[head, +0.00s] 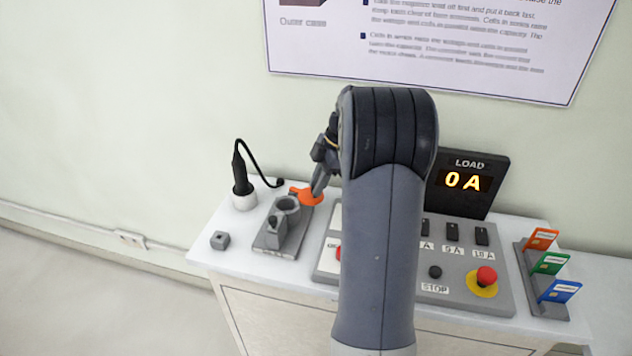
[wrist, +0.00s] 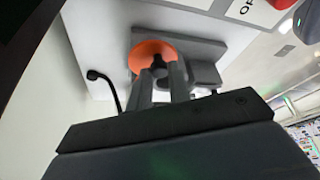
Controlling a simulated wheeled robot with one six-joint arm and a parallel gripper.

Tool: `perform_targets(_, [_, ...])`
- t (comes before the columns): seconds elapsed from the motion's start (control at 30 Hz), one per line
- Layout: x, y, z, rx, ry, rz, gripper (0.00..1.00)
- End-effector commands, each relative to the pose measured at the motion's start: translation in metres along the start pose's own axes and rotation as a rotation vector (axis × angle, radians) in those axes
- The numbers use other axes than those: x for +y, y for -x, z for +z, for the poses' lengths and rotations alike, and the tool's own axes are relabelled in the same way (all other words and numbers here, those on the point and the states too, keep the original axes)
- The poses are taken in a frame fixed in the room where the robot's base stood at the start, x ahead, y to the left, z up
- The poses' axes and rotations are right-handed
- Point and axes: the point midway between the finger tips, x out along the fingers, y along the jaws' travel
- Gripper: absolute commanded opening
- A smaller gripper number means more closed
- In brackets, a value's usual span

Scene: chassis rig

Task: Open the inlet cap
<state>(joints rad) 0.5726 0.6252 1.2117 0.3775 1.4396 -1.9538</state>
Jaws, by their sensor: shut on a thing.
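The orange inlet cap (head: 307,196) is at the back of a grey block fixture (head: 281,230) on the left part of the white cabinet top. The fixture has a round, ring-like socket in front of the cap. My gripper (head: 317,186) reaches down from behind my large grey arm and is shut on the cap. In the wrist view the orange cap (wrist: 152,56) sits between and beyond the two fingertips of my gripper (wrist: 160,75). The exact contact is small and partly hidden by the fingers.
A black plug in a white holder (head: 243,193) with a curved cable stands left of the fixture. A control panel (head: 465,285), a load display (head: 465,183) and a card rack (head: 545,280) stand to the right.

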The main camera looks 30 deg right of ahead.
Motion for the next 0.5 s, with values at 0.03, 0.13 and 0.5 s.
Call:
perform_targets(0.03, [0.0010, 0.0005, 0.0012, -0.002, 0.013, -0.006, 0.00])
perform_targets(0.13, [0.0021, 0.0010, 0.0020, -0.002, 0.033, -0.015, 0.00])
perform_targets(0.5, [0.0029, 0.0006, 0.0028, -0.002, 0.049, -0.021, 0.00])
